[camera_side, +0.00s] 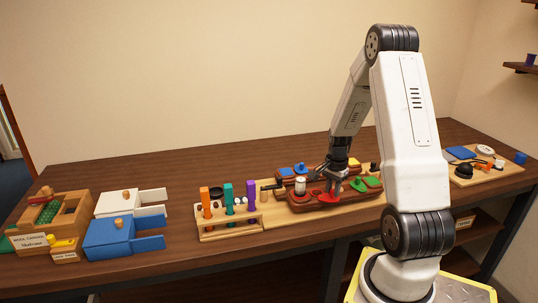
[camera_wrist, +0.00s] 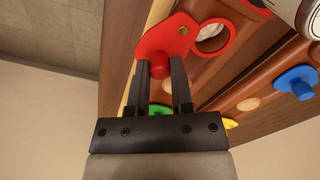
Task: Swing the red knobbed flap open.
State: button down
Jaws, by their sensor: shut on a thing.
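The red flap (camera_wrist: 165,38) hangs from a brass pivot screw on the dark wooden block (camera_wrist: 205,80) and lies to the left of a red-rimmed round opening (camera_wrist: 213,37) in the wrist view. The opening is uncovered, with something pale inside. My gripper (camera_wrist: 160,72) is shut on the flap's red knob (camera_wrist: 158,69), one finger on each side. In the side view the red flap (camera_side: 325,198) is at the block's front edge, under my gripper (camera_side: 334,188), which partly hides it.
Blue (camera_wrist: 298,82), green (camera_wrist: 158,109) and yellow (camera_wrist: 231,123) knobbed flaps sit close by on the block. In the side view a rack of coloured pegs (camera_side: 228,205) stands left of the block. Blue and white boxes (camera_side: 110,240) stand farther left. The table's back is clear.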

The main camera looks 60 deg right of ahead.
aim_at(332, 190)
jog(key=c, duration=0.5)
grip_release()
jog(key=shift+r, duration=3.9)
jog(key=shift+a, duration=0.15)
jog(key=w+a+n+t, duration=0.1)
jog(key=w+a+n, duration=0.35)
jog(key=a, duration=0.35)
jog(key=w+a+n, duration=0.3)
jog(key=a+n, duration=0.3)
jog(key=a, duration=0.3)
jog(key=s+a+n+t, duration=0.1)
jog(key=s+a+n, duration=0.1)
jog(key=a+n, duration=0.8)
jog(key=a, duration=0.6)
jog(key=shift+f+n+t, duration=0.3)
jog(key=shift+n, duration=0.05)
